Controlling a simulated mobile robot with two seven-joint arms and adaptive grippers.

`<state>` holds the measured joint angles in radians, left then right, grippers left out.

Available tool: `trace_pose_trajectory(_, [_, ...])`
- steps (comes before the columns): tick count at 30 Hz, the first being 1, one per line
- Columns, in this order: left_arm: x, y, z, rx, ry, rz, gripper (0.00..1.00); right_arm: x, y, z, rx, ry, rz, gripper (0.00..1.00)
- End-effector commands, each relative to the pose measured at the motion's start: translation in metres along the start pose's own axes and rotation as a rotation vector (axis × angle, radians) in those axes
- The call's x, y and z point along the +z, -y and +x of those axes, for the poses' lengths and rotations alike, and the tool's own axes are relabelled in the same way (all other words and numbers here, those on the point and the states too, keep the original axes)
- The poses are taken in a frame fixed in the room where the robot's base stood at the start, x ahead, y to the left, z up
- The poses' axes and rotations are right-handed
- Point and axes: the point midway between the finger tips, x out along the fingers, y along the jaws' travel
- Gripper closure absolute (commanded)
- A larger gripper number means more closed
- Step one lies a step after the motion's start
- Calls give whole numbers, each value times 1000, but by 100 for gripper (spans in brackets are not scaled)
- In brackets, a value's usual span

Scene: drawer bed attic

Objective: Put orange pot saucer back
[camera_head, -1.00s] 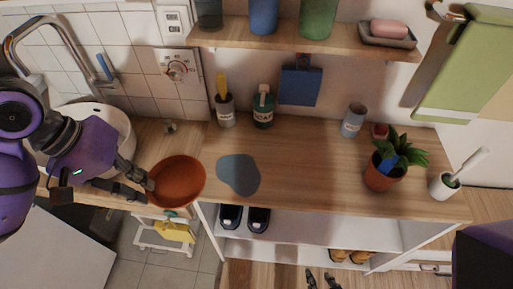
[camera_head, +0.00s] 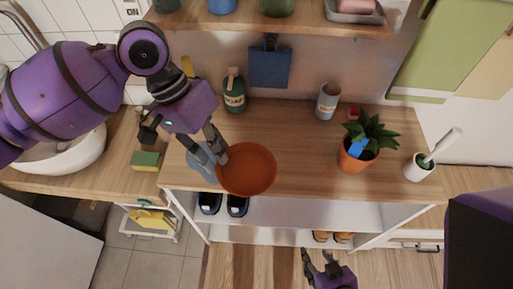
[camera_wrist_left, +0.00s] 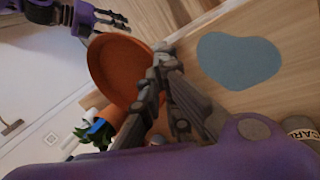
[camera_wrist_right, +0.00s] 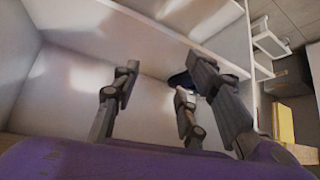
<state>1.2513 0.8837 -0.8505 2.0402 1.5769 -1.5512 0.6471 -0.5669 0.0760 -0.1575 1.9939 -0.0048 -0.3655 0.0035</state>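The orange pot saucer (camera_head: 247,168) is a round, shallow dish held over the front of the wooden counter (camera_head: 290,135), tilted toward the head camera. My left gripper (camera_head: 218,152) is shut on its left rim. The saucer also shows in the left wrist view (camera_wrist_left: 122,65), with the left fingers (camera_wrist_left: 160,68) at its edge. A potted plant (camera_head: 358,152) in an orange pot with a blue tag stands on the counter to the right, apart from the saucer. My right gripper (camera_head: 318,262) is open and empty, low in front of the shelves.
A blue-grey puddle-shaped patch (camera_head: 203,165) lies on the counter, partly behind the left gripper. A soap bottle (camera_head: 234,92), grey cup (camera_head: 327,100) and brush holder (camera_head: 418,167) stand on the counter. A sponge (camera_head: 146,161) lies left. Counter between saucer and plant is clear.

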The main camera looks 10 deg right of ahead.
Motion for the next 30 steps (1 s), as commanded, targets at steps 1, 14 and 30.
trace_pose_trajectory(1, [-13, -1, 8, 4, 1, 0, 100, 5, 0, 0, 1, 7, 0, 60])
trace_pose_trajectory(14, [-97, 10, 72, 3, 3, -3, 100, 20, -1, 3, 3, 28, -4, 60])
trace_pose_trajectory(30, [-114, 27, 118, 1, 1, -2, 100, 16, 0, 10, -1, 19, -8, 60])
